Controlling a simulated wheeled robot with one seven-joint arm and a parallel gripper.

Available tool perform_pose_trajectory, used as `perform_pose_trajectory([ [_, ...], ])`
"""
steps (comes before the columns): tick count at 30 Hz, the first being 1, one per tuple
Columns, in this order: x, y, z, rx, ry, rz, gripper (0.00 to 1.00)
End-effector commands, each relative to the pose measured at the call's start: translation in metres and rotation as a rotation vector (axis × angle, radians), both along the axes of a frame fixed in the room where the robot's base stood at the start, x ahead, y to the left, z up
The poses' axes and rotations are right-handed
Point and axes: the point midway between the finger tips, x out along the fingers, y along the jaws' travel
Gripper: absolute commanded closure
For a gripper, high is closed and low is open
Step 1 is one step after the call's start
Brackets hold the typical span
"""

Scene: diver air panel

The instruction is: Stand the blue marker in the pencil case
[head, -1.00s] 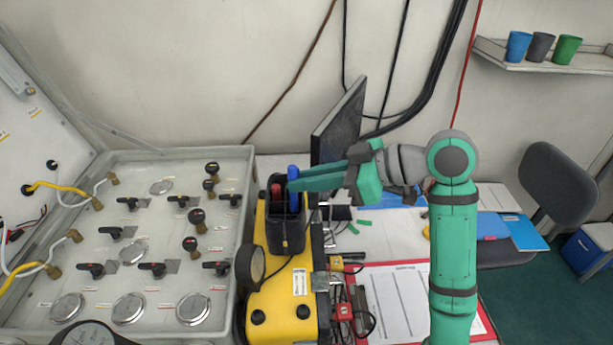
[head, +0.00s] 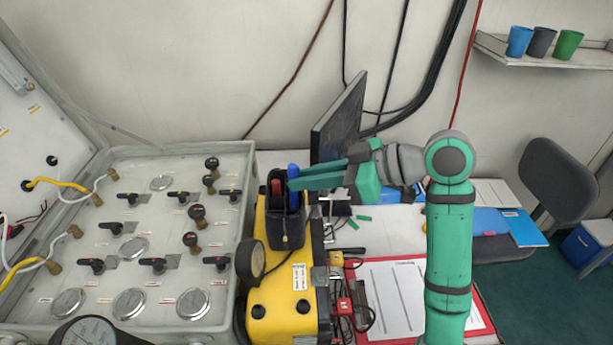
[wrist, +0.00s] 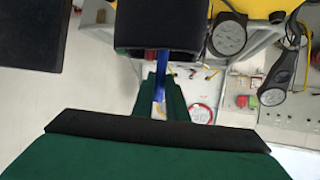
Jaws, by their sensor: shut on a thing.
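The blue marker (head: 293,171) stands upright at the right part of the black pencil case (head: 287,232). Its top sticks up above my fingers, and its lower part appears to be inside the case's opening. My gripper (head: 292,184) reaches in from the right and is shut on the marker just above the case rim. The wrist view shows the blue marker (wrist: 162,66) between my green fingers, against the dark case (wrist: 160,25). The marker's lower tip is hidden, so I cannot tell whether it touches the bottom.
A red pen (head: 276,187) stands in the case's left part. The case sits on a yellow box (head: 275,285) with a round gauge (head: 250,262). A monitor (head: 340,120) stands close behind my gripper. The valve panel (head: 150,215) fills the left; a red clipboard (head: 400,300) lies right.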

Motion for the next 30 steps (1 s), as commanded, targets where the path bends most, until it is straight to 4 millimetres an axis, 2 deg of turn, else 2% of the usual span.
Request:
perform_pose_trajectory([
  [8, -0.0001, 0.0001, 0.0001, 0.000, 0.000, 0.000, 1.00],
  [9, -0.0001, 0.0000, 0.0001, 0.000, 0.000, 0.000, 0.85],
  [12, -0.0001, 0.0000, 0.0001, 0.000, 0.000, 0.000, 0.66],
  [30, -0.0001, 0.0001, 0.0001, 0.000, 0.000, 0.000, 0.66],
])
